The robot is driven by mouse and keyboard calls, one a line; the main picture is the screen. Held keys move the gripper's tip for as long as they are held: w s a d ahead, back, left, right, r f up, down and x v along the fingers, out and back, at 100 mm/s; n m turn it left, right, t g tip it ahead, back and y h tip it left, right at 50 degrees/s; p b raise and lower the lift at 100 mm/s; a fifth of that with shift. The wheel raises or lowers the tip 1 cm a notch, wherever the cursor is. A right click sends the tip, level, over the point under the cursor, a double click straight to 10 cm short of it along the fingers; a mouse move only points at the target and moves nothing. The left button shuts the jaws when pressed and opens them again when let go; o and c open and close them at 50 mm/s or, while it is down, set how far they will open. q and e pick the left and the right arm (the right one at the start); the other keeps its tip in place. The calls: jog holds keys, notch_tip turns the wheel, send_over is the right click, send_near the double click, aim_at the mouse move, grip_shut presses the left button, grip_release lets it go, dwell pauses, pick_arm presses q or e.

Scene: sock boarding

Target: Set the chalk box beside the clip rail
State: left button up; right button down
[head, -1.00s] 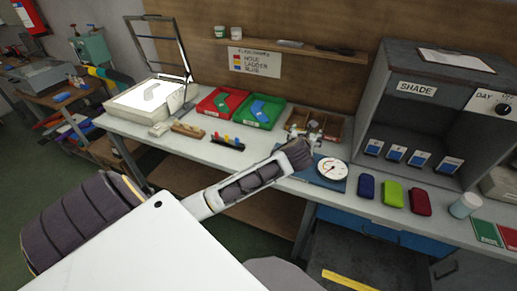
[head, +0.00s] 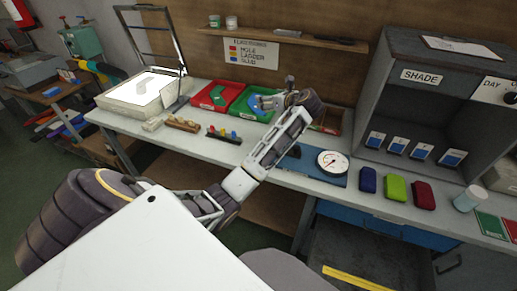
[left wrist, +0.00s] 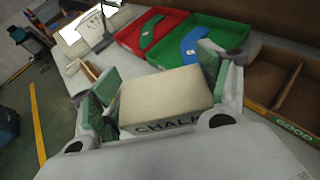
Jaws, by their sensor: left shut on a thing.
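The chalk box (left wrist: 165,95) is a cream box with dark CHALK lettering, seen in the left wrist view. My left gripper (left wrist: 155,92) is shut on it, with green-padded fingers on both sides. In the head view the left gripper (head: 276,97) is raised over the bench in front of the green tray, and I cannot make out the box there. What looks like the clip rail (head: 224,136), a dark bar with coloured clips, lies near the bench's front edge, left of the gripper. My right gripper is not in view.
A red tray (head: 203,107) and a green tray (head: 238,114) hold sock shapes. A wooden piece (head: 182,125) lies left of the rail. A dial gauge (head: 332,162) sits on a blue mat, right of my arm. Free bench (head: 195,147) shows in front of the rail.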

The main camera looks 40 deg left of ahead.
pick_arm(q)
jog(key=s+f+n+g, duration=0.1)
jog(key=s+a+f+n+g, duration=0.1)
jog(key=s+f+n+g, duration=0.1)
jog(key=shift+s+a+f+g+y, duration=0.1)
jog(key=shift+s+a+g+y, duration=0.2)
jog(key=shift+a+g+y, duration=0.1)
jog(key=s+f+n+g, duration=0.3)
jog(key=s+n+g, duration=0.1)
jog(key=s, duration=0.1)
jog(key=g+b, duration=0.1)
jog(key=b, duration=0.1)
send_over(251, 150)
jog(key=shift+n+h, duration=0.3)
notch_tip(251, 150, down, 7)
jog(key=shift+w+r, duration=0.1)
jog(key=shift+w, duration=0.05)
jog(key=shift+f, duration=2.05)
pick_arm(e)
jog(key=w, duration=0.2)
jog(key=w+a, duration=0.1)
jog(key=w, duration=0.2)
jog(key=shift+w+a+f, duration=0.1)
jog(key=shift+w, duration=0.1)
